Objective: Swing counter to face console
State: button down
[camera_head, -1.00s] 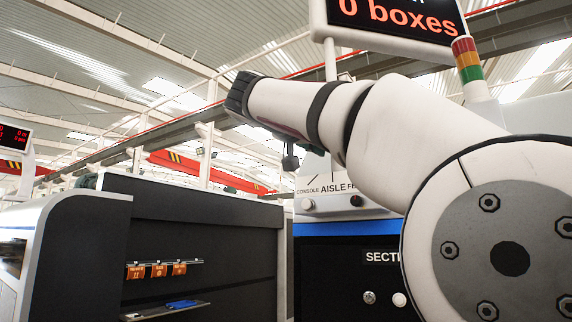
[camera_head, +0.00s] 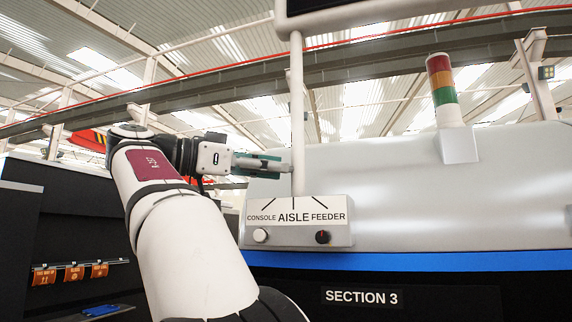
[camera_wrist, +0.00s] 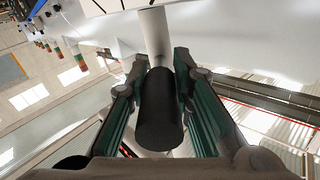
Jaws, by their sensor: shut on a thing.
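The counter is a display sign on a white pole (camera_head: 297,110); only the dark lower part of the sign (camera_head: 340,8) shows at the top of the head view. The pole rises from a box (camera_head: 290,222) lettered CONSOLE, AISLE, FEEDER, with tick lines above the words. My gripper (camera_head: 285,167) reaches the pole from the left, above the box. In the wrist view its green-padded fingers (camera_wrist: 160,105) are shut on a black cylindrical handle (camera_wrist: 158,120), with the pole (camera_wrist: 154,35) behind it. The sign's face and pointing direction are cut off.
The box carries a white button (camera_head: 260,236) and a black knob (camera_head: 322,237). A grey machine housing (camera_head: 390,190) stands behind, with a red, orange and green stack light (camera_head: 443,90) at right. A dark cabinet (camera_head: 70,225) with orange tags stands at left.

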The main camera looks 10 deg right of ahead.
jog(key=shift+r+g, duration=0.15)
jog(key=shift+g, duration=0.15)
jog(key=shift+w, duration=0.1)
jog(key=c, duration=1.5)
grip_release()
jog(key=shift+o, duration=0.4)
jog(key=shift+w, duration=0.1)
